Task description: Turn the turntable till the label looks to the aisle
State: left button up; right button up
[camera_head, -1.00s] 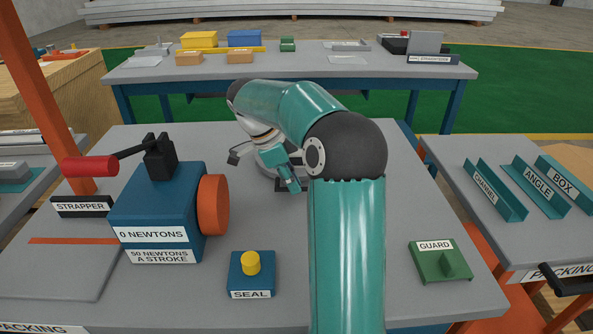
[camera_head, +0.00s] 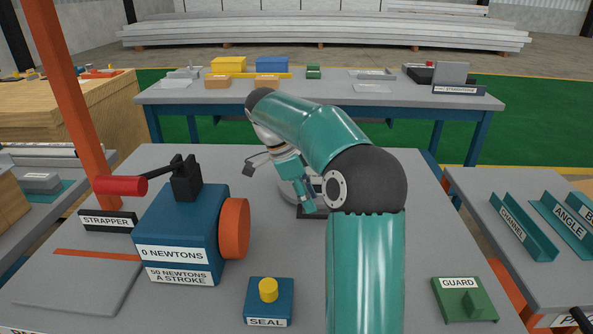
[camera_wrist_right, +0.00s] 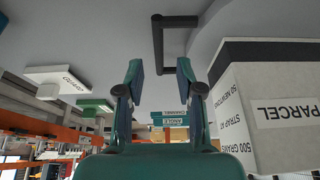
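In the head view my right gripper (camera_head: 300,190) is partly seen behind my right forearm, low over the middle of the packing table. A piece of grey round surface (camera_head: 287,194) and a dark base show beside it; I cannot tell surely that this is the turntable. In the right wrist view the gripper (camera_wrist_right: 158,82) has its two fingers apart with nothing between them. A black bracket-shaped handle (camera_wrist_right: 162,42) lies just beyond the fingertips. A white parcel (camera_wrist_right: 275,115) with a PARCEL label stands close at the right. My arm hides the parcel in the head view. My left gripper is out of view.
The blue strapper (camera_head: 180,230) with a red-handled lever stands left on the table. A seal block (camera_head: 268,300) with a yellow knob sits in front, a green guard block (camera_head: 464,300) at front right. Channel and angle pieces (camera_head: 525,235) lie on the right-hand table.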

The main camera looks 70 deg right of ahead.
jog(key=v, duration=0.8)
jog(key=shift+r, duration=0.15)
